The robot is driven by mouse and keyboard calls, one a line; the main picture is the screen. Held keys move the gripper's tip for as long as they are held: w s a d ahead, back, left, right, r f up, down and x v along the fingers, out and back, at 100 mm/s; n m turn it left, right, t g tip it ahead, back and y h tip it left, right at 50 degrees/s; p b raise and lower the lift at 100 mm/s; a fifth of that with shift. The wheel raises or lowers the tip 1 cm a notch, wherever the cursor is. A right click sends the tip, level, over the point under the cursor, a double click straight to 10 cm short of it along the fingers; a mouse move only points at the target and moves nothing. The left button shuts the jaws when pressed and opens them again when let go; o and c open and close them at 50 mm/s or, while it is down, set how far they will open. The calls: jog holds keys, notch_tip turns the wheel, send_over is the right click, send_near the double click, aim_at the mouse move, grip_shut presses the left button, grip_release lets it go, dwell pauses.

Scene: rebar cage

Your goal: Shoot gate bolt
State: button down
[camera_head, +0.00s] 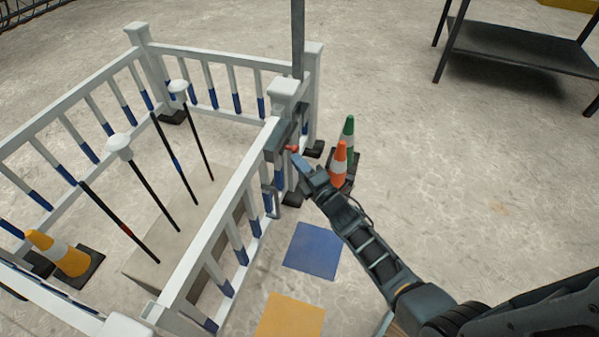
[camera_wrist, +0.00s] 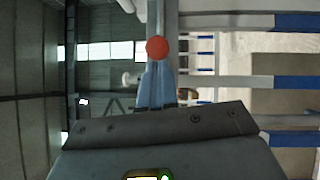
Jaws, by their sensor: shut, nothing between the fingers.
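The gate bolt's red knob (camera_head: 291,149) sits on a grey metal housing (camera_head: 281,140) at the gate post of the white fence. In the wrist view the round red knob (camera_wrist: 157,48) is just beyond my fingertips, in front of a grey upright bar. My gripper (camera_head: 297,159) is shut and empty, its blue-grey fingers together (camera_wrist: 157,75) and pointing at the knob. The tips are very close to the knob; I cannot tell whether they touch it. The bolt's rod is not clearly visible. A grey handle (camera_head: 268,201) hangs lower on the fence.
The white and blue fence (camera_head: 213,256) encloses several dark upright bars. An orange cone (camera_head: 339,163) and a green cone (camera_head: 348,133) stand right of the post, close to my gripper. Blue (camera_head: 314,250) and yellow (camera_head: 291,317) floor mats lie nearby. Floor to the right is open.

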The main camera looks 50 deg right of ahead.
dwell(0.3)
jog(key=d, duration=0.1)
jog(key=w+d+b, duration=0.1)
jog(key=d, duration=0.1)
jog(key=w+d+b, duration=0.1)
jog(key=d, duration=0.1)
jog(key=shift+d, duration=0.2)
jog(key=shift+r, duration=0.1)
